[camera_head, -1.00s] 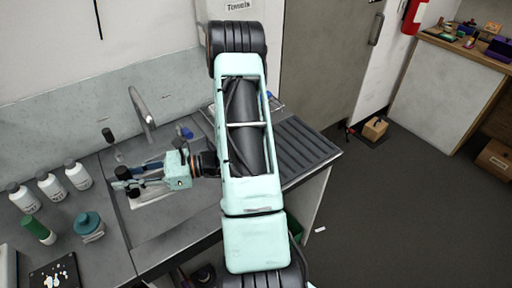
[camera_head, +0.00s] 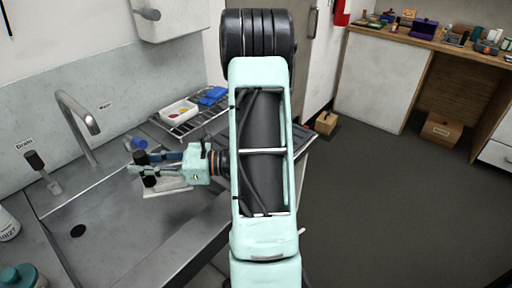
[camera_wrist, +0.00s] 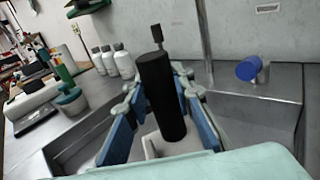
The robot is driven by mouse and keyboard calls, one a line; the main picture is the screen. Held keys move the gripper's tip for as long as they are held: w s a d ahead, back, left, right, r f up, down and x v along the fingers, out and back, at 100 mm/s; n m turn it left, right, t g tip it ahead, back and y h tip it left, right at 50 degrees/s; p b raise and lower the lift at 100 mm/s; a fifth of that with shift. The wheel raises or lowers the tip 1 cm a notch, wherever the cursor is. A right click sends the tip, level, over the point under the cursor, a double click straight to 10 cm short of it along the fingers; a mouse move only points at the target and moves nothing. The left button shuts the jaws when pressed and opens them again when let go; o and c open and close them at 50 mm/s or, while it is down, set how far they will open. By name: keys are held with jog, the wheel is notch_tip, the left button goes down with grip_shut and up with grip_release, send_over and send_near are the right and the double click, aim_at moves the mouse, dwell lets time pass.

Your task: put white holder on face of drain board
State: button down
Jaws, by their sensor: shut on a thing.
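The white holder (camera_head: 170,191) hangs under my gripper (camera_head: 143,168) over the sink, at the basin's right side in the head view. It also shows in the wrist view as a white piece (camera_wrist: 165,146) low between the fingers, with a black cylinder (camera_wrist: 160,95) standing at it. My gripper's blue-padded fingers (camera_wrist: 160,115) close from both sides and are shut on the holder. Much of the holder is hidden by the fingers and cylinder. The ribbed drain board (camera_head: 304,143) lies right of the sink, largely hidden behind my arm.
A wire rack (camera_head: 172,128) with a white tray (camera_head: 180,111) and a blue item (camera_head: 212,95) stands behind my gripper. A faucet (camera_head: 78,120) rises at the left. A blue-capped thing (camera_wrist: 248,69) is near the sink's back edge. White bottles (camera_wrist: 110,62) stand further left.

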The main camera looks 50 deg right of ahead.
jog(key=s+d+r+m+t+h+b, duration=0.1)
jog(key=s+d+r+m+t+h, duration=0.1)
jog(key=s+d+r+m+h, duration=0.45)
jog(key=s+d+r+m+t+h+b, duration=0.1)
jog(key=s+d+h+b, duration=0.2)
jog(key=d, duration=0.7)
jog(key=s+d+r+m+t+h, duration=0.2)
jog(key=s+d+r+m+h, duration=0.25)
jog(key=d+h, duration=0.3)
jog(key=shift+n+y, duration=0.5)
jog(key=shift+w+d+f+b, duration=0.55)
jog(key=shift+w+d+f, duration=0.75)
jog(key=shift+w+f, duration=0.75)
jog(key=shift+w+d+f+b, duration=0.55)
jog(key=shift+w+d+f, duration=1)
jog(key=shift+f, duration=0.85)
jog(key=shift+w+d+f+b, duration=0.55)
jog(key=shift+w+d+f, duration=0.55)
jog(key=shift+w+f, duration=1.05)
jog(key=shift+s+f, duration=0.1)
jog(key=shift+f, duration=0.05)
jog(key=shift+f, duration=0.15)
jog(key=c, duration=1.7)
grip_release()
jog(key=shift+o, duration=0.2)
